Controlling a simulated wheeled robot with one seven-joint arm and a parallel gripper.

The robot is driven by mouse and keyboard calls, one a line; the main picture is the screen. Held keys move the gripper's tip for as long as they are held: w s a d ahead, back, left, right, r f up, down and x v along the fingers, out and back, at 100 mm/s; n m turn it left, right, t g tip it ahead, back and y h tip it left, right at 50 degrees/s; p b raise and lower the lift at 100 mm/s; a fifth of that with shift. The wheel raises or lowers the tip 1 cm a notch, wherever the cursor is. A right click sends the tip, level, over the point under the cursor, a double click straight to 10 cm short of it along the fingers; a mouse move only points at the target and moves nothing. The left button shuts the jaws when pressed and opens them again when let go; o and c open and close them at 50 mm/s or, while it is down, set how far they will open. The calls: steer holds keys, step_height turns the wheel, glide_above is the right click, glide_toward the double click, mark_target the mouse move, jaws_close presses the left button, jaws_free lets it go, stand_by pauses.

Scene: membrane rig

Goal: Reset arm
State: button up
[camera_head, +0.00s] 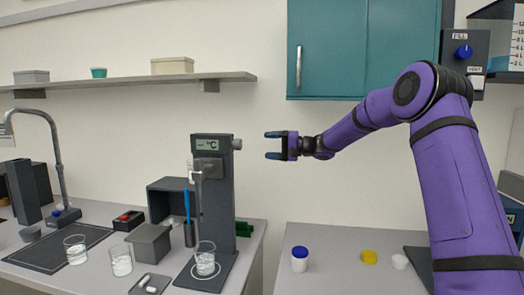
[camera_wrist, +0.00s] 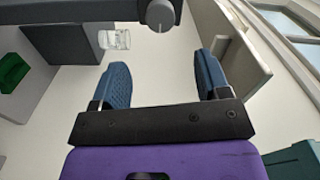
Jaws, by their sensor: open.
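My gripper (camera_head: 272,145) is at the end of my purple arm, raised in the air to the right of the dark rig's top. It points left in the head view. In the wrist view its two blue fingers (camera_wrist: 163,85) are spread apart with nothing between them. The membrane rig (camera_head: 227,185) stands upright on the left counter, with a small display (camera_head: 207,145) and a grey side knob (camera_head: 237,143). The knob also shows in the wrist view (camera_wrist: 160,14), ahead of the fingers and apart from them. A glass beaker (camera_head: 205,260) stands on the rig's base.
Two more glass beakers (camera_head: 121,260) (camera_head: 75,250) stand at the left. On the right counter are a white jar with a blue lid (camera_head: 300,260), a yellow cap (camera_head: 369,257) and a white piece (camera_head: 400,261). A shelf (camera_head: 130,82) and a teal cabinet (camera_head: 345,50) hang above.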

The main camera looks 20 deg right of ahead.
steer(key=s+a+n+g+h, duration=0.15)
steer(key=s+a, duration=0.25)
steer(key=s, duration=0.4)
steer(key=s+a+r+n+g+h, duration=0.1)
steer(key=s+a+g+h, duration=0.15)
steer(key=s, duration=0.45)
steer(key=s+a+n+g+h, duration=0.1)
steer(key=s+a+h, duration=0.25)
steer(key=s, duration=0.45)
steer(key=s+d+f+h, duration=0.1)
steer(key=s+d+h, duration=0.1)
steer(key=s, duration=0.7)
steer(key=s+d+f+h, duration=0.2)
steer(key=s+d+h, duration=0.1)
steer(key=s, duration=0.7)
steer(key=s+d+f+t+h, duration=0.1)
steer(key=s+d+f+h, duration=0.1)
steer(key=s, duration=0.8)
steer(key=shift+d+h, duration=0.3)
steer(key=shift+h, duration=0.25)
